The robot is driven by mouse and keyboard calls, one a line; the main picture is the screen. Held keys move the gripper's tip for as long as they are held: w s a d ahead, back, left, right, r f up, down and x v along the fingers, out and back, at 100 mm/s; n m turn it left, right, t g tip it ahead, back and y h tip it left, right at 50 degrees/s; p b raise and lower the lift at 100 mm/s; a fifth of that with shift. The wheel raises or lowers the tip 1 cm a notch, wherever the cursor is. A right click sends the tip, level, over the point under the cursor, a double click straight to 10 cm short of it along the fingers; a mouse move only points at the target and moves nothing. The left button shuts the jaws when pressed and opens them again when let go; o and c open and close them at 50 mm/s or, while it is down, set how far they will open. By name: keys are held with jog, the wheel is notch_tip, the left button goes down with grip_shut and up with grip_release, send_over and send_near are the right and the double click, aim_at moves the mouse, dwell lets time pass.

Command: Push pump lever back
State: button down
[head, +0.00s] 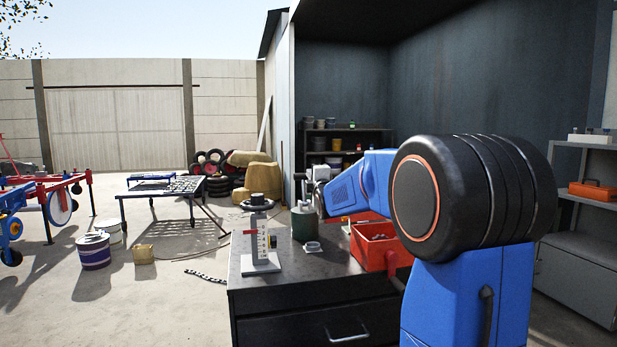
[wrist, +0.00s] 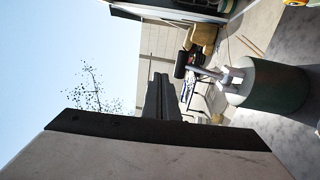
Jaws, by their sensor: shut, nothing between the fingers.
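The pump is a dark green cylinder with a grey top (wrist: 262,85), at the right of the wrist view. It also stands on the dark bench in the head view (head: 305,223). Its lever, a light metal rod with a black grip (wrist: 181,65), sticks out from the pump's top. In the head view the lever's black end (head: 299,176) shows just left of my gripper (head: 317,190). My gripper's dark fingers (wrist: 160,80) are shut and empty. Their tips appear close beside the black grip; I cannot tell whether they touch.
A white scale stand (head: 262,240) is on the bench left of the pump. A white ring-like part (head: 312,247) lies in front of the pump. A red bin (head: 372,258) stands at the right, below my arm. The bench front has some free room.

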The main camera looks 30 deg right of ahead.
jog(key=shift+s+a+r, duration=0.15)
jog(key=shift+s+a, duration=0.1)
jog(key=shift+s, duration=0.6)
jog(key=shift+s+a+r, duration=0.15)
jog(key=shift+s+a, duration=0.1)
jog(key=shift+s, duration=0.6)
